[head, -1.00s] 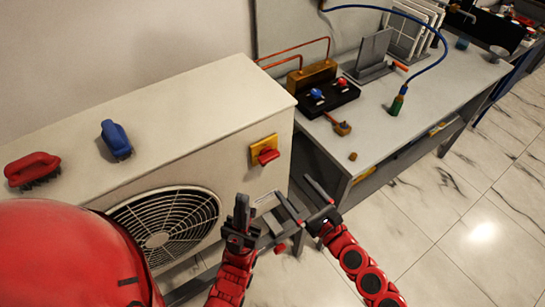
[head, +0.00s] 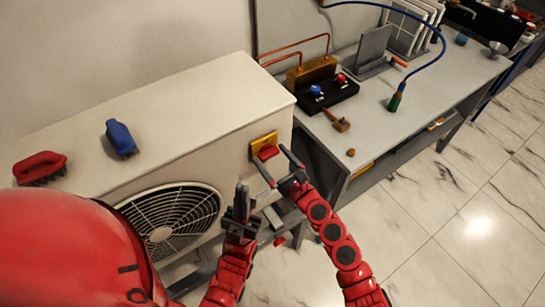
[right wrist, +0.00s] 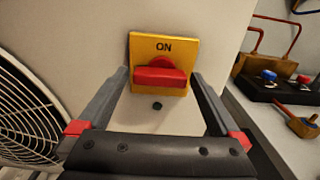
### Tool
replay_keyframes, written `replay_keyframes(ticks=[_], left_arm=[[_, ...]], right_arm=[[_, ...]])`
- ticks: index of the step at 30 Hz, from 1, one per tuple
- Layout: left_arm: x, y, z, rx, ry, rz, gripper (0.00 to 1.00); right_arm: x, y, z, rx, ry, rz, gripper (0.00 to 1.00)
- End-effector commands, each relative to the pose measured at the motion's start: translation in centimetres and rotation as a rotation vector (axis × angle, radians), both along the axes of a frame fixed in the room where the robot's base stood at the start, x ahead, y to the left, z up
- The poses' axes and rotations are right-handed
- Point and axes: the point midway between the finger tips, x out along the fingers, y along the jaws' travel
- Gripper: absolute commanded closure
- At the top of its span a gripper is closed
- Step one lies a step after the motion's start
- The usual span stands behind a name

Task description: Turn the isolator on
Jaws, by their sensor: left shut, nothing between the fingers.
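The isolator is a yellow plate (head: 263,140) with a red knob (head: 267,152) on the white outdoor unit's front. In the right wrist view, the plate (right wrist: 164,46) reads ON above the red knob (right wrist: 160,76), whose bar lies level. My right gripper (head: 270,155) is open at the isolator. In its wrist view, the open fingers (right wrist: 160,73) point at the plate, one on each side of the knob, with gaps visible. Whether the tips reach past the knob is hard to tell. My left gripper (head: 241,192) is shut and empty, pointing up, lower left of the isolator.
The white unit (head: 180,105) carries a red brush (head: 40,167) and a blue brush (head: 121,138) on top. Its fan grille (head: 170,220) is left of my left gripper. A bench (head: 400,120) with a black valve block (head: 328,95) stands to the right. Floor at right is clear.

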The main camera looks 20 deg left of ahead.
Motion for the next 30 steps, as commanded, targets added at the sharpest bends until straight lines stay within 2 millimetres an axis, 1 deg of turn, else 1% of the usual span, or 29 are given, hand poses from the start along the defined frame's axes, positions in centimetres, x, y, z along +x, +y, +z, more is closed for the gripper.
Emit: replay_keyframes(ticks=[1, 2, 6, 8, 9, 11, 12, 22, 30], left_arm=[[0.00, 0.00, 0.00, 0.000, 0.000, 0.000, 1.00], [0.00, 0.00, 0.00, 0.000, 0.000, 0.000, 1.00], [-0.01, 0.00, 0.00, 0.000, 0.000, 0.000, 1.00], [0.00, 0.00, 0.00, 0.000, 0.000, 0.000, 1.00], [0.00, 0.00, 0.00, 0.000, 0.000, 0.000, 1.00], [0.00, 0.00, 0.00, 0.000, 0.000, 0.000, 1.00], [0.00, 0.00, 0.00, 0.000, 0.000, 0.000, 1.00], [0.00, 0.00, 0.11, 0.000, 0.000, 0.000, 1.00], [0.00, 0.00, 0.44, 0.000, 0.000, 0.000, 1.00]], right_arm=[[0.00, -0.01, 0.00, 0.000, 0.000, 0.000, 0.09], [0.00, -0.01, 0.01, 0.000, 0.000, 0.000, 0.14], [0.00, -0.03, 0.02, 0.000, 0.000, 0.000, 0.40], [0.00, -0.03, 0.03, 0.000, 0.000, 0.000, 0.50], [0.00, -0.03, 0.03, 0.000, 0.000, 0.000, 0.58], [0.00, -0.03, 0.03, 0.000, 0.000, 0.000, 0.68], [0.00, -0.03, 0.04, 0.001, -0.001, 0.000, 0.76], [0.01, -0.02, 0.08, 0.027, 0.035, 0.000, 0.76], [-0.05, 0.08, 0.20, 0.134, 0.170, 0.003, 0.76]])
